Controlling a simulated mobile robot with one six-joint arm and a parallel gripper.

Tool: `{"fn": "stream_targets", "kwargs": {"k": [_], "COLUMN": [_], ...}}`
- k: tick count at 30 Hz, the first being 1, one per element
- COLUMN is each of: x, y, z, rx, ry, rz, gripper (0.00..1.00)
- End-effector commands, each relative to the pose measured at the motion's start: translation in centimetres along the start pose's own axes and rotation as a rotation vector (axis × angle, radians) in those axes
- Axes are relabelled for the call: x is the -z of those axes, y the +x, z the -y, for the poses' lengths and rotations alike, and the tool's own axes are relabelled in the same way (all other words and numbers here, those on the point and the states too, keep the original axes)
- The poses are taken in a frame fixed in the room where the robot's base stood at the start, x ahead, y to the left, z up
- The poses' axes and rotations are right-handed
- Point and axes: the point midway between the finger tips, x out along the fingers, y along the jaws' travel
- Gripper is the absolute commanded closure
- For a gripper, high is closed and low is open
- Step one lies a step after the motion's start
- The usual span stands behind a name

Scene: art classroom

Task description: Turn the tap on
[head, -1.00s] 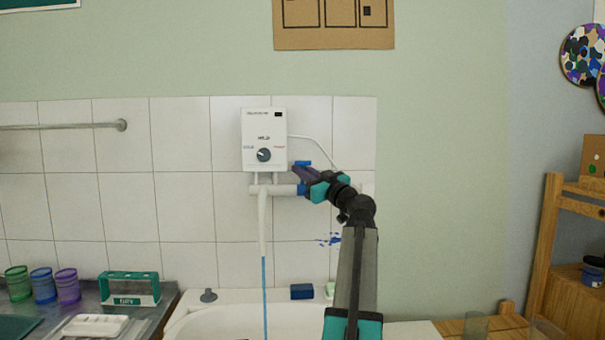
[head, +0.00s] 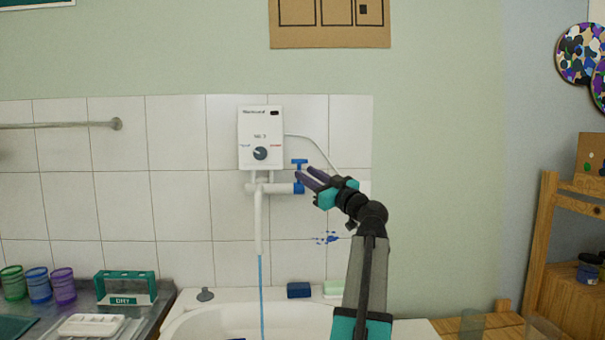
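The tap has a blue T-shaped handle (head: 299,165) at the right end of a white horizontal pipe (head: 275,188) below the white water heater (head: 260,138). A white spout (head: 259,222) hangs down from the pipe. A thin blue stream of water (head: 261,290) runs from the spout into the white sink (head: 250,322). My gripper (head: 305,177) is just right of the handle, its two dark fingers pointing left and spread apart with nothing seen between them. The fingertips are close to the handle; I cannot tell whether they touch it.
A dark blue block (head: 299,290) and a pale green block (head: 333,289) lie on the sink's back rim. Colored cups (head: 38,285) and a green rack (head: 126,288) stand on the left counter. A wooden shelf (head: 548,240) stands at the right. The wall right of my arm is clear.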

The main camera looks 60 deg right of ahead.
Motion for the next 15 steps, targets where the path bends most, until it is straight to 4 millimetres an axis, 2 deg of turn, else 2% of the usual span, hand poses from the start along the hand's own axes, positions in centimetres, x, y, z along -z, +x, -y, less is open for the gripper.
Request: {"fn": "stream_targets", "kwargs": {"k": [1,9,15], "x": [-0.1,-0.1,0.0], "y": [-1.0,-5.3,-7.8], "z": [0.1,0.1,0.0], "rx": [-0.002,-0.003,-0.002], "ry": [-0.001,-0.001,0.0], "rz": [0.0,0.0,-0.001], "gripper": [0.72,0.72,0.72]}}
